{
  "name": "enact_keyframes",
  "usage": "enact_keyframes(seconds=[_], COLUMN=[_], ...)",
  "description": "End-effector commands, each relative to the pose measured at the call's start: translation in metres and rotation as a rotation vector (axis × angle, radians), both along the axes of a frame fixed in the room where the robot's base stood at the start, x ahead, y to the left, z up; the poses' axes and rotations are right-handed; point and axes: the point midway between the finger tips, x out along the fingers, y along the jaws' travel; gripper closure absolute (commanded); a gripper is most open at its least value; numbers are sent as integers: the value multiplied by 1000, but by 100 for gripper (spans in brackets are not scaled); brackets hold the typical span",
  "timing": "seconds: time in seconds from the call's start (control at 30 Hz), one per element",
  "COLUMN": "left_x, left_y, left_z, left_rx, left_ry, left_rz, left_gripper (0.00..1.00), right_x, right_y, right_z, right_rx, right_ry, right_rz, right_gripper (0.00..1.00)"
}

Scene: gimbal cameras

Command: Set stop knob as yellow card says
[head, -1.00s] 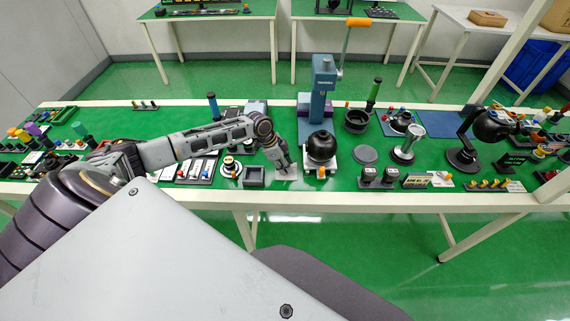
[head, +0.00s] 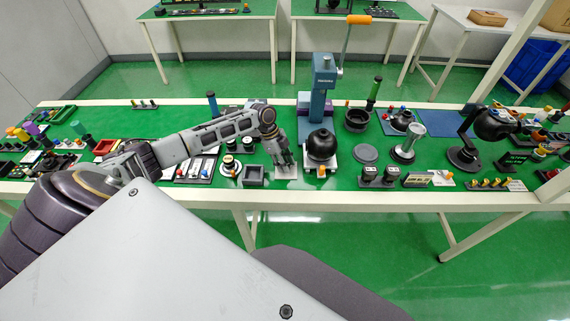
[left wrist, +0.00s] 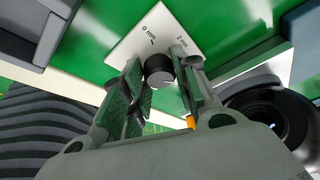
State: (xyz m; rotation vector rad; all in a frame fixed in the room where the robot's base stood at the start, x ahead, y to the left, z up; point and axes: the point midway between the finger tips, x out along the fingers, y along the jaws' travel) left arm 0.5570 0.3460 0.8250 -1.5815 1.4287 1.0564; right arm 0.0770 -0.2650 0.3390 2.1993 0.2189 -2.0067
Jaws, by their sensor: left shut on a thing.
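The stop knob (left wrist: 158,70) is a dark round knob with a grey top on a white plate (left wrist: 124,46). The plate carries the marks "0 mm" and "2 mm". In the left wrist view my left gripper (left wrist: 160,88) has its fingers on both sides of the knob and is shut on it. In the head view my left gripper (head: 286,164) points down at the small plate (head: 285,174) near the bench's front edge, and hides the knob. I cannot pick out the yellow card with certainty. My right gripper is not in view.
A blue press (head: 321,90) with an orange-tipped lever stands behind a black ball-shaped unit (head: 321,147), just right of my left gripper. A dark square tray (head: 254,175) lies close on its left. Several other parts crowd the green bench.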

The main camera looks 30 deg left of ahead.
Motion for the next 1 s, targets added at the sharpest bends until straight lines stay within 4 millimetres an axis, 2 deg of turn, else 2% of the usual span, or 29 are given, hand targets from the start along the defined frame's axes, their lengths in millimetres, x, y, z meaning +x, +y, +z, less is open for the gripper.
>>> enact_keyframes(seconds=[0.43, 0.47, 0.6, 1.0], left_x=[1, 1, 1, 0], left_y=[0, 0, 0, 1], left_z=[1, 1, 1, 2], left_rx=[-1, -1, 0, 0], left_ry=[-2, -3, -1, 0], left_rz=[-9, -9, -8, -9], left_gripper=[94, 67, 49, 49], right_x=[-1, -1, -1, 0], right_y=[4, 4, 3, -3], right_z=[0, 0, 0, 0], right_rx=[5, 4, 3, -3], right_ry=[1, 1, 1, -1], right_rz=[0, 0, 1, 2], right_gripper=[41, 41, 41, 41])
